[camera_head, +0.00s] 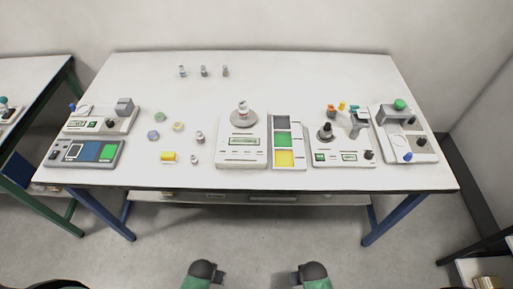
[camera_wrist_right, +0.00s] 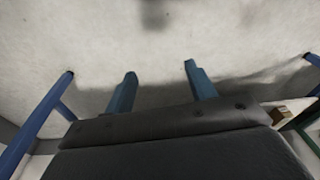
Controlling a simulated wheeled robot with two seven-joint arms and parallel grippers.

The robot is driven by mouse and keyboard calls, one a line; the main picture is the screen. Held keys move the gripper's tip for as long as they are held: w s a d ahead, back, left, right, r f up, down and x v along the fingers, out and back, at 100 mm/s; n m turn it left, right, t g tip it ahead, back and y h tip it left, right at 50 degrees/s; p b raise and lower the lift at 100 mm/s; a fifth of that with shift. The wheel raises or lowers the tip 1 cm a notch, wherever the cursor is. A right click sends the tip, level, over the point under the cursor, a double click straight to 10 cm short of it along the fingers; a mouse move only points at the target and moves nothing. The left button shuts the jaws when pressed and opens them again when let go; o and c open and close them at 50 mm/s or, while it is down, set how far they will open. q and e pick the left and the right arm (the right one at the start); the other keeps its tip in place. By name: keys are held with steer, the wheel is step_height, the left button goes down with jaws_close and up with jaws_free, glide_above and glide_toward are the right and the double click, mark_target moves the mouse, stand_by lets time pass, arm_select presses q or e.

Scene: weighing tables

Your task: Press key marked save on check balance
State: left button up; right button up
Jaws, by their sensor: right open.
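A white balance (camera_head: 229,153) stands at the middle of the table's front. It has a green display (camera_head: 244,141) and a round pan with a grey weight (camera_head: 242,108) on it. A smaller white device (camera_head: 343,158) with a green display and dark knobs stands to its right. Labels and key markings are too small to read, so I cannot tell which device is the check balance or find the save key. My left gripper (camera_head: 218,277) and right gripper (camera_head: 298,277) are low in front of the table, away from everything. In the wrist view my right gripper (camera_wrist_right: 160,85) is open and empty.
A tray with grey, green and yellow fields (camera_head: 288,168) sits right of the balance. Several small weights and coloured pieces lie left of it. More devices (camera_head: 405,125) stand at both table ends. The table's back middle (camera_head: 300,75) is clear.

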steer(key=shift+d, duration=0.2)
steer(key=shift+c, duration=0.9)
steer(key=shift+d, duration=0.15)
jaws_close()
steer(key=shift+a, duration=0.35)
steer(key=shift+d, duration=0.3)
steer(key=shift+a, duration=0.1)
